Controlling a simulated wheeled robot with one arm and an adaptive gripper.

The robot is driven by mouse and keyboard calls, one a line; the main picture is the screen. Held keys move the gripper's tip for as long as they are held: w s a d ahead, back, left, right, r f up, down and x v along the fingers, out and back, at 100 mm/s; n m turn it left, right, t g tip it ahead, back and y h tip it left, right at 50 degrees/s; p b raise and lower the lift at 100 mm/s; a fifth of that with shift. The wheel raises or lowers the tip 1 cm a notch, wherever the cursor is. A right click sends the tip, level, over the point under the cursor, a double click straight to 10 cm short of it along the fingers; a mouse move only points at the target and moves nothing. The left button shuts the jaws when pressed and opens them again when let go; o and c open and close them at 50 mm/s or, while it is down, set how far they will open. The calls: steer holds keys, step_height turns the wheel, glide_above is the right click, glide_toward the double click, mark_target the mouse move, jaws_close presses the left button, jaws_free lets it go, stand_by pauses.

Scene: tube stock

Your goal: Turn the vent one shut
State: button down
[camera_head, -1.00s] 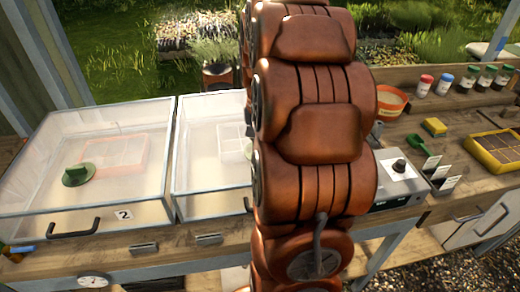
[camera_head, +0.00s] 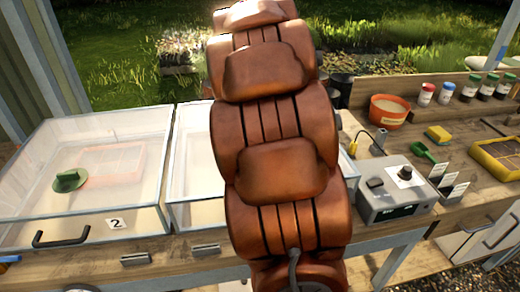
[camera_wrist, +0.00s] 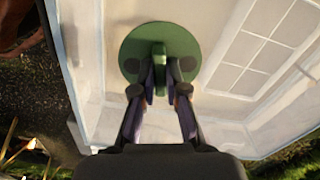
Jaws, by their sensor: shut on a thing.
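A round green vent (camera_wrist: 138,43) with a raised handle fills the upper middle of the wrist view. My gripper (camera_wrist: 161,82) is shut on its handle, with one finger on each side. The vent sits on the clear lid of a box. In the head view my arm hides my gripper and this vent, over the right-hand box (camera_head: 187,150). The left-hand box (camera_head: 116,224), labelled 2, has another green vent (camera_head: 70,181) on its lid, free of my gripper. Any label on the right-hand box is hidden.
A grey control box (camera_head: 395,205) with a knob stands on the bench right of my arm. Beyond it are an orange pot (camera_head: 388,112), a yellow sponge (camera_head: 438,133), a green scoop (camera_head: 426,152), a yellow tray (camera_head: 490,155) and several capped bottles.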

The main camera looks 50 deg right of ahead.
steer(key=shift+m, duration=1.5)
steer(key=c, duration=1.2)
jaws_free()
steer(key=shift+r, duration=0.1)
step_height(320, 180, up, 12)
